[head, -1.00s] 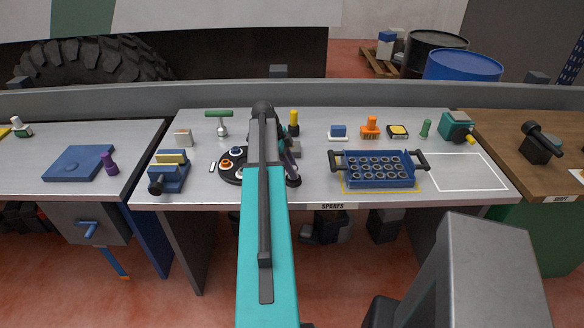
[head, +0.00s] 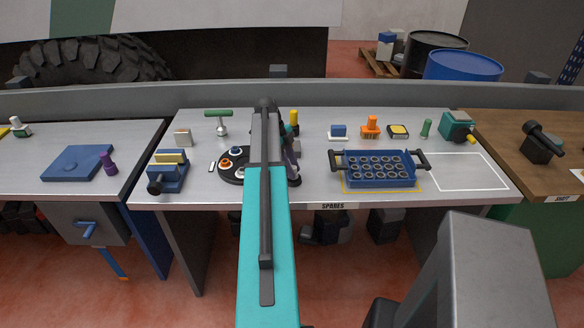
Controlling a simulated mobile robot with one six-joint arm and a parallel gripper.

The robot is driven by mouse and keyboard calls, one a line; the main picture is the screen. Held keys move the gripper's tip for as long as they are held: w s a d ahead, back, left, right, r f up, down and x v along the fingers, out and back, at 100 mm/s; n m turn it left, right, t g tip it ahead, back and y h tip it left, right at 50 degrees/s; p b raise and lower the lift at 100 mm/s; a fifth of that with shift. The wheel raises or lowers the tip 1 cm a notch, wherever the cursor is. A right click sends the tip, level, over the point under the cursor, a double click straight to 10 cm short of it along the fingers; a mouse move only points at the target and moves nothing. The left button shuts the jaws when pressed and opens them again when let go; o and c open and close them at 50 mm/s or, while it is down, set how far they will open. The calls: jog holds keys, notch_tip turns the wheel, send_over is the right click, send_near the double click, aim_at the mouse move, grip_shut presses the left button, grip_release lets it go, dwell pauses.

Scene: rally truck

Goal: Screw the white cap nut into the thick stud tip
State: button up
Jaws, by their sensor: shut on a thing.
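My arm reaches over the middle of the grey bench in the head view and covers most of my gripper (head: 291,172). Only dark parts of the gripper show, just right of the arm. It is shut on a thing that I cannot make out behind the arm. A black round plate (head: 230,172) lies left of the arm, partly hidden by it. It carries a blue-and-white ring piece (head: 236,151) and orange-and-white ones (head: 225,163). I cannot pick out the white cap nut or the thick stud tip.
A blue tray (head: 353,182) of round parts, with black handles, stands right of my gripper. A blue-and-yellow fixture (head: 168,172) stands left of the round plate. Small coloured items line the back. A white-outlined area (head: 465,172) at the right is clear.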

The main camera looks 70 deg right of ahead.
jog(key=shift+s+d, duration=0.1)
jog(key=shift+s, duration=0.05)
jog(key=o, duration=0.9)
jog(key=shift+n+h, duration=0.3)
jog(key=shift+n, duration=0.6)
jog(key=shift+a+n+b, duration=0.2)
jog(key=shift+n+b, duration=0.15)
jog(key=shift+n, duration=0.05)
jog(key=shift+n+h, duration=0.4)
jog(key=shift+n, duration=0.3)
